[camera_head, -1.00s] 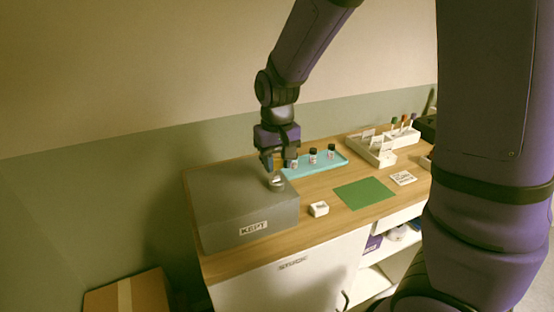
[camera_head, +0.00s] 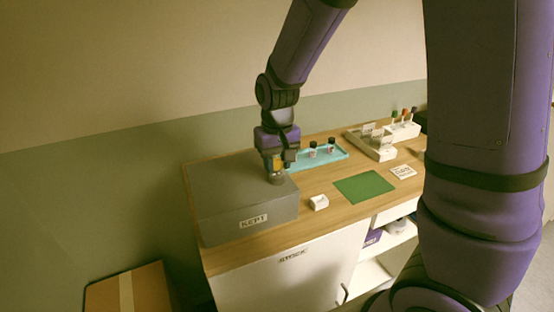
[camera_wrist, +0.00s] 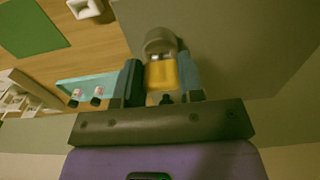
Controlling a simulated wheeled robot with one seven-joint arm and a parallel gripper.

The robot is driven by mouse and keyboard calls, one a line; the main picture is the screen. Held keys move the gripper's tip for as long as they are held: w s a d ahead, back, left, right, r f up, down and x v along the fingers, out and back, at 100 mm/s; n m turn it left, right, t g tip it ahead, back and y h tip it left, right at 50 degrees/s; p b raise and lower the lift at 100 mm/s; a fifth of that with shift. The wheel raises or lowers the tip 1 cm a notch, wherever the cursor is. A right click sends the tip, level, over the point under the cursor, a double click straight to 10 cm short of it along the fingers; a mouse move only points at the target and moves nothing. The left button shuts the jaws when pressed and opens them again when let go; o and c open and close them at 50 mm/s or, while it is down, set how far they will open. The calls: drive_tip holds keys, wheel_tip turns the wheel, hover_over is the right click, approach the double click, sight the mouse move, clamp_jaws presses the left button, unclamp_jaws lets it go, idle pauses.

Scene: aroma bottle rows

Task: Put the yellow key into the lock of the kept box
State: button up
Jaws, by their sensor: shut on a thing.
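The kept box (camera_head: 230,200) is a grey box with a "KEPT" label at the left end of the counter; its top also shows in the wrist view (camera_wrist: 240,40). Its lock (camera_wrist: 160,40) is a round grey metal piece on the top, near the right edge. My gripper (camera_head: 276,170) is over that edge, pointing down. In the wrist view its fingers (camera_wrist: 160,85) are shut on the yellow key (camera_wrist: 162,75). The key's yellow head shows between the fingers, right against the lock. Whether its tip is inside the lock is hidden.
A teal tray (camera_head: 335,157) with small bottles stands just behind and right of my gripper.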

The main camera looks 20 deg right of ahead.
sight(278, 159)
drive_tip(key=shift+f, duration=0.1)
drive_tip(key=o, duration=1)
wheel_tip(278, 159, up, 11)
drive_tip(key=shift+f, duration=0.1)
drive_tip(key=s+d+r+t, duration=0.2)
drive_tip(key=s+d+r, duration=0.1)
drive_tip(key=s, duration=0.7)
drive_tip(key=s+d+r+t, duration=0.3)
drive_tip(key=s+r, duration=0.3)
drive_tip(key=s, duration=0.5)
drive_tip(key=shift+d+r, duration=0.25)
drive_tip(key=shift+d, duration=0.2)
